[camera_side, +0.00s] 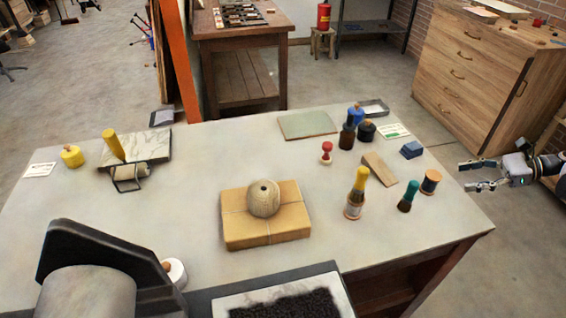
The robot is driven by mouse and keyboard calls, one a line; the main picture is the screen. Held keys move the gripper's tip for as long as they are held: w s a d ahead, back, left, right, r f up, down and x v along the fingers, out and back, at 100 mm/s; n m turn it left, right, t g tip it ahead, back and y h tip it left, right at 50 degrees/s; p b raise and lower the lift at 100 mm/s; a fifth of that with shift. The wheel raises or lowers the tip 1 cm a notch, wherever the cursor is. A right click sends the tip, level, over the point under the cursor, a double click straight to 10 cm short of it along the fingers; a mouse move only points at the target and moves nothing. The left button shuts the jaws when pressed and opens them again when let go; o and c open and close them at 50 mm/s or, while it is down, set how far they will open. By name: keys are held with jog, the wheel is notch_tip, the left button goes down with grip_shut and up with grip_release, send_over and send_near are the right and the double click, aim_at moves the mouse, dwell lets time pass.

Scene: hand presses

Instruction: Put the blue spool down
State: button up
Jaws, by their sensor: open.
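A small spool (430,182) with pale wooden ends and a dark winding, possibly navy blue, stands upright on the grey table (330,210) near its right edge. My gripper (465,176) comes in from the right side, level with the spool in the picture. Its fingers are spread apart with nothing between them. A clear gap shows between the fingertips and the spool. The exact height of the gripper over the table edge is hard to tell.
Left of the spool stand a teal-handled tool (408,196) and a yellow-topped brush (357,191). Behind it are a blue block (411,150) and a wooden wedge (379,168). A twine ball (264,198) sits on a wrapped parcel (240,230). The table's front right is clear.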

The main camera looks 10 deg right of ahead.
aim_at(431, 182)
jog(key=shift+s+d+f, duration=0.1)
jog(key=shift+d+f, duration=0.05)
jog(key=shift+f, duration=0.1)
jog(key=shift+a+f, duration=0.15)
jog(key=shift+a, duration=0.1)
jog(key=x, duration=1)
jog(key=shift+a, duration=0.1)
jog(key=c, duration=1.3)
jog(key=shift+r, duration=0.2)
